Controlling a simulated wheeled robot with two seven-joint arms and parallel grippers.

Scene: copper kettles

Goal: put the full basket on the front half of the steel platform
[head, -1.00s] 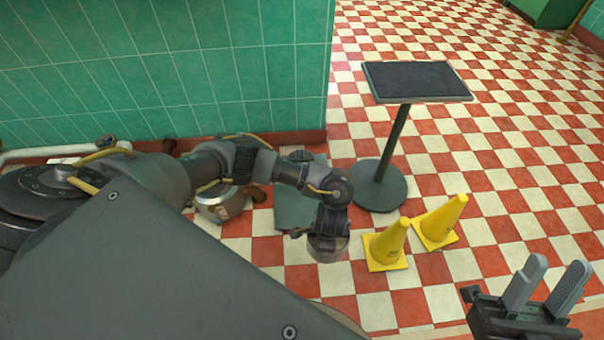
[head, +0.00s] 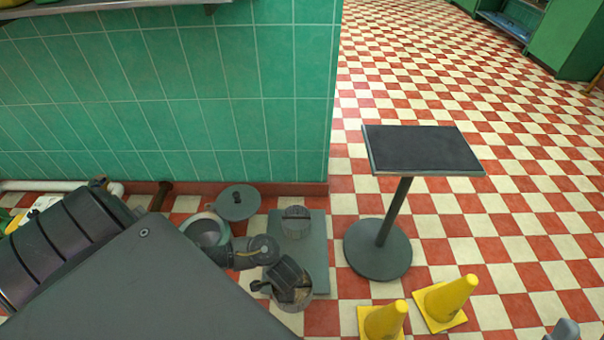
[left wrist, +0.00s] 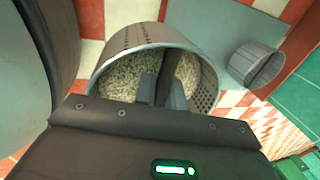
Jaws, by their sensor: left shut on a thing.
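My left gripper (head: 285,276) is shut on the full basket (head: 292,300), a round perforated metal basket. In the left wrist view the basket (left wrist: 205,88) is filled with pale grains, and the gripper's fingers (left wrist: 163,92) are closed at a dark bar across its middle. In the head view the basket overlaps the near end of the steel platform (head: 318,255), a flat grey slab on the floor. I cannot tell whether it touches. A second, smaller basket (head: 296,222) stands on the platform's far half. Only fingertips of my right gripper (head: 566,329) show at the bottom right edge.
A stand with a dark square top (head: 422,150) and round base (head: 378,250) is right of the platform. Two yellow cones (head: 384,321) (head: 446,300) stand nearer.

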